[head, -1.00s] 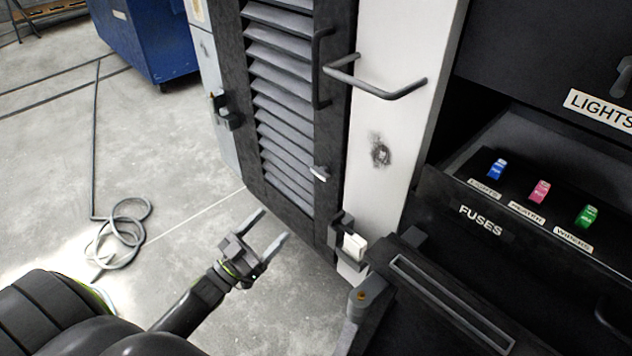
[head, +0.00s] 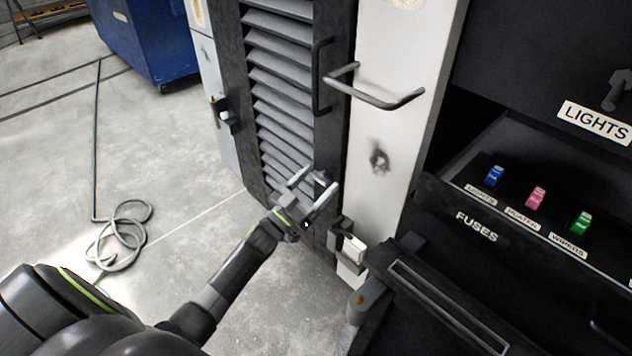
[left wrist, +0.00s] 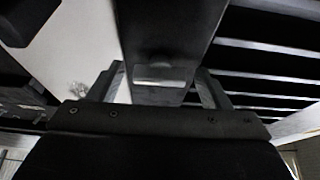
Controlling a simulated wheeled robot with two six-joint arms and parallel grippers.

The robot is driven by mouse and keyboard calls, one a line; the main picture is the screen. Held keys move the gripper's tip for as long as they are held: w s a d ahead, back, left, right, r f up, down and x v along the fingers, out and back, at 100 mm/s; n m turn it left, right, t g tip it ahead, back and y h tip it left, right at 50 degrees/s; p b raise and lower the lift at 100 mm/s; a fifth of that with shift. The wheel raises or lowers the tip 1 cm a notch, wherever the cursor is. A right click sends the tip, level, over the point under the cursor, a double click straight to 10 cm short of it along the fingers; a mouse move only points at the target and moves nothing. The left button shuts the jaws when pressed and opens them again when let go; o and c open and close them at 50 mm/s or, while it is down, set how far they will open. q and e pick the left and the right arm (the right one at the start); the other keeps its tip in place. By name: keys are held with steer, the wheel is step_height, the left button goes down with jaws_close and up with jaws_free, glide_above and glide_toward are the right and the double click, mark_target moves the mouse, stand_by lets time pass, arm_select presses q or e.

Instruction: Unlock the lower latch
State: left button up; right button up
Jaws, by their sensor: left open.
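The louvred door (head: 278,95) is shut in its dark frame. A small latch with a pale tab (left wrist: 160,73) sits low on the door's right frame bar; in the left wrist view the tab lies between my fingers. In the head view the latch is mostly hidden by the fingers. My left gripper (head: 316,184) is open, with one finger on each side of the latch. It also shows in the left wrist view (left wrist: 160,88). Whether a finger touches the tab I cannot tell. My right gripper is not in view.
A bent grab handle (head: 375,92) sticks out above right. A block with a white part (head: 349,246) sits below right of the gripper. The fuse drawer (head: 478,228) is to the right. A looped cable (head: 122,230) lies on the floor at left.

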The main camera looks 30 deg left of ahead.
arm_select(q)
steer(key=shift+c, duration=0.3)
steer(key=c, duration=0.9)
